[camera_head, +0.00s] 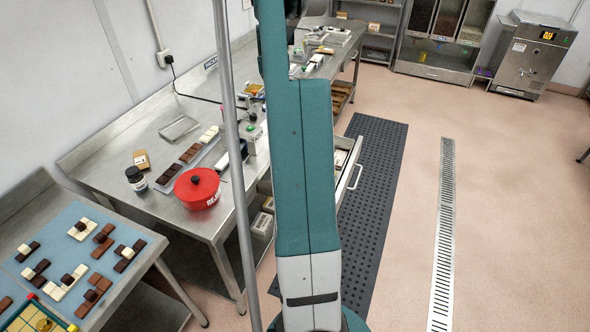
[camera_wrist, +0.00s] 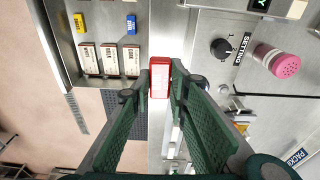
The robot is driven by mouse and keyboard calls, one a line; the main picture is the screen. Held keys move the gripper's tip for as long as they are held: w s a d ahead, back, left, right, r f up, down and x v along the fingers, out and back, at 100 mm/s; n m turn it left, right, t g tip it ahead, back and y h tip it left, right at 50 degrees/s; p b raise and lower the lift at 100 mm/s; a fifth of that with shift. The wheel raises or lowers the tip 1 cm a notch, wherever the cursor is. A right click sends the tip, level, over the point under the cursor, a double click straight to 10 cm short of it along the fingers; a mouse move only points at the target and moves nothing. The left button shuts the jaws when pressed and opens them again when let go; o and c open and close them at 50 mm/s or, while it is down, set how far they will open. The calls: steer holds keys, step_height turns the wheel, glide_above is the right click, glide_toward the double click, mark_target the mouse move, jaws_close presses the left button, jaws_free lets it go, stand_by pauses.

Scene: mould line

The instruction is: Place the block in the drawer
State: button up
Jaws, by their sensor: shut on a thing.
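A red block (camera_wrist: 159,78) with a pale label sits between the fingertips of my gripper (camera_wrist: 160,88) in the wrist view; the gripper is shut on it. The open drawer (camera_wrist: 104,25) is at the upper left of that view, just left of the block. In the head view the drawer (camera_head: 356,177) sticks out from the bench, partly hidden by my arm. My gripper and the block are hidden behind my arm there. I cannot tell how high the block is above the bench edge.
The drawer holds a yellow block (camera_wrist: 79,22), a blue block (camera_wrist: 131,25) and several labelled boxes (camera_wrist: 110,60). A pink shaker (camera_wrist: 276,61) and a black knob (camera_wrist: 222,47) are right of my gripper. A red pot (camera_head: 197,189) stands on the bench.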

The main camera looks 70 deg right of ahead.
steer(key=s+a+f, duration=0.1)
steer(key=s+a, duration=0.1)
steer(key=s, duration=1.4)
step_height(320, 180, down, 20)
steer(key=shift+f+b, duration=0.25)
steer(key=shift+b, duration=0.05)
steer(key=shift+w, duration=0.1)
steer(key=shift+f, duration=3.15)
steer(key=shift+f, duration=0.1)
steer(key=shift+f+b, duration=0.3)
steer(key=shift+f, duration=1.45)
steer(key=shift+f, duration=0.15)
